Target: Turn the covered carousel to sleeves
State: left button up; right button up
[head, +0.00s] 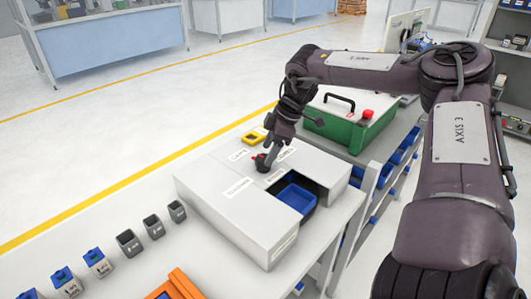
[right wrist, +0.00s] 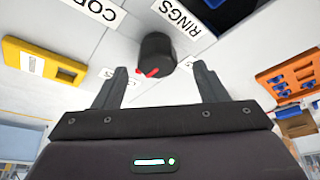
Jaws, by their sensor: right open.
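The covered carousel (head: 225,205) is a pale grey box on the table, with labels on its lid. One part of its cover is open and shows a blue bin (head: 296,197) inside. A dark round knob (right wrist: 157,52) with a red mark stands up from the lid. In the right wrist view a "RINGS" label (right wrist: 178,17) lies beside it; other labels are partly cut off or hidden. My right gripper (right wrist: 161,84) is open over the lid, its fingers on either side of the knob in the picture. Whether they touch it I cannot tell. My left gripper is not in view.
A green case (head: 343,130) with a black handle and red button stands behind the carousel. A yellow tray (head: 254,137) is at its far edge. Small grey cups (head: 153,226), blue-topped containers (head: 97,262) and an orange rack (head: 178,285) sit on the table at left and front.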

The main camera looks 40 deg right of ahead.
jog(key=shift+w+a+f, duration=0.15)
jog(key=shift+w+f, duration=0.15)
jog(key=shift+f, duration=0.2)
jog(key=shift+w+a+f, duration=0.15)
jog(key=shift+w+f, duration=0.1)
jog(key=shift+f, duration=0.2)
jog(key=shift+a+f, duration=0.1)
jog(key=shift+f, duration=0.1)
jog(key=c, duration=1.4)
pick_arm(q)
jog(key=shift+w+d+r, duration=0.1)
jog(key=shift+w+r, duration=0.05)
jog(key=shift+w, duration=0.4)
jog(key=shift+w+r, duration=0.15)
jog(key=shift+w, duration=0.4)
